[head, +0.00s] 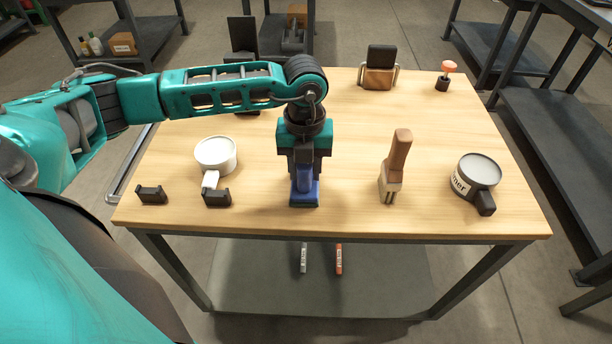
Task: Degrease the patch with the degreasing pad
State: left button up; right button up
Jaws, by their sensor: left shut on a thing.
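My left gripper (304,174) points down over the front middle of the wooden table. It is shut on a blue block-like thing (305,197) with a dark underside, which may be the degreasing pad. The blue thing is at or just above the table top; I cannot tell if it touches. I cannot make out the patch or a polished tank for certain. My right gripper is not in view.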

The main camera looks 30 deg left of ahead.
pick_arm(q)
grip_shut()
jog(key=shift+r, duration=0.2)
notch_tip(320, 180, up, 5)
jog(key=p, duration=0.3)
jog(key=shift+f+p, duration=0.2)
jog(key=shift+p, duration=0.15)
jog(key=shift+r, duration=1.05)
